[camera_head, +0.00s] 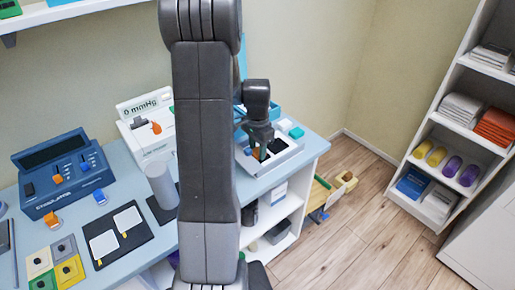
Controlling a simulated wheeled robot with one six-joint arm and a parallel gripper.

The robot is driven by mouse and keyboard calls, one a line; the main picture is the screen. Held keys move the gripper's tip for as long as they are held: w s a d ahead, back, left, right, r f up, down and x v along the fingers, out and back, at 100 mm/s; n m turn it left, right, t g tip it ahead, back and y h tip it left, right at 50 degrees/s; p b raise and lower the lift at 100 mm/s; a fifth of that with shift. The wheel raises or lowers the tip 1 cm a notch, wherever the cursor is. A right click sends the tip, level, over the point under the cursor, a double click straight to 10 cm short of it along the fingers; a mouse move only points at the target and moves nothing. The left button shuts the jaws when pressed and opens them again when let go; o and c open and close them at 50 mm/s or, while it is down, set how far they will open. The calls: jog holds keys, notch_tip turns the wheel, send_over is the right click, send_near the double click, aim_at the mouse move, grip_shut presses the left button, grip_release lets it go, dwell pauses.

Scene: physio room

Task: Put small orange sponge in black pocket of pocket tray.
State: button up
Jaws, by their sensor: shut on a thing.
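My gripper (260,150) points down over a pale grey tray (287,159) at the right end of the blue-topped counter. It is shut on a small orange thing (256,153), seemingly the small orange sponge, of which only a sliver shows between the dark fingers. The tray has a dark inner area under and beside the fingers. I cannot tell whether the sponge touches the tray floor. My arm hides the counter just left of the tray.
Turquoise blocks (290,128) sit behind the tray. A white gauge box (146,124), a blue device (64,170), a grey cylinder (161,185) and a black mat (136,245) stand left of my arm. A white shelf (461,108) stands right, beyond open wooden floor.

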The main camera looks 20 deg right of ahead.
jog(key=shift+f, duration=0.3)
dwell(0.5)
jog(key=o, duration=1.4)
jog(key=shift+o, duration=0.2)
jog(key=shift+r, duration=0.15)
jog(key=shift+r+p, duration=2.25)
jog(key=shift+r, duration=1.15)
jog(key=shift+f, duration=0.1)
jog(key=shift+f+b, duration=2.4)
jog(key=shift+f, duration=0.95)
jog(key=shift+r, duration=0.1)
